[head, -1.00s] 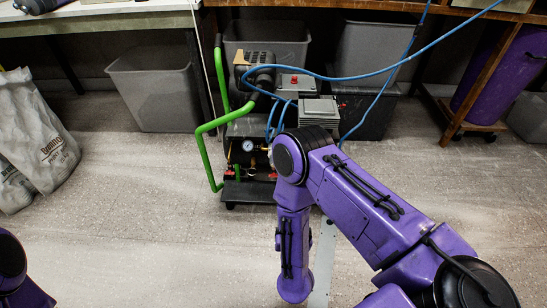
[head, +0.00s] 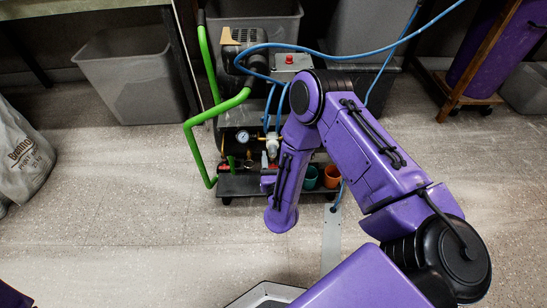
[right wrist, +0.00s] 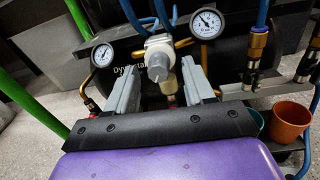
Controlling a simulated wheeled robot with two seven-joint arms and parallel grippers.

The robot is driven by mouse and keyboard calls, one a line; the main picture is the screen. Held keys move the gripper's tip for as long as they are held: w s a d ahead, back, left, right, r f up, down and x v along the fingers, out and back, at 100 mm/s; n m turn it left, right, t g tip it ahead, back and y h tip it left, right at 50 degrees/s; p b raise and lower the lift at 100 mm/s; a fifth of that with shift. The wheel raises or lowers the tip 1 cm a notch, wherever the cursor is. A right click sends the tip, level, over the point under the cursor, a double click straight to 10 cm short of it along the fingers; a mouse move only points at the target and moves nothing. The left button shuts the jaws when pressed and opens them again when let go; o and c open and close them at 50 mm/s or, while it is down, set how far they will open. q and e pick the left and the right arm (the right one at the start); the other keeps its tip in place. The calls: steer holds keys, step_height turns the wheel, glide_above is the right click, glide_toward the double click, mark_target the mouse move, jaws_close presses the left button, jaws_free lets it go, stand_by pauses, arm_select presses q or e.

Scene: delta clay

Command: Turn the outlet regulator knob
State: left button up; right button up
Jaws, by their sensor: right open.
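The outlet regulator, with a pale body and a grey round knob (right wrist: 158,66), faces the camera in the right wrist view. It shows small and pale on the compressor's front in the head view (head: 272,145). My right gripper (right wrist: 162,88) is open, with one grey finger to each side of the regulator. The knob lies between the fingertips in the picture; I cannot tell whether either finger touches it. In the head view my right forearm hides part of the compressor. My left gripper is not in view.
Two pressure gauges (right wrist: 207,24) (right wrist: 103,55) flank the regulator. Blue hoses (head: 268,108) and a green handle (head: 204,117) are close by. Orange (right wrist: 290,121) and green cups stand on the compressor's lower shelf. Grey bins (head: 130,75) stand behind; the floor in front is mostly clear.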

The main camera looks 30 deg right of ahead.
steer(key=shift+w+d, duration=0.25)
steer(key=shift+w, duration=0.25)
jaws_close()
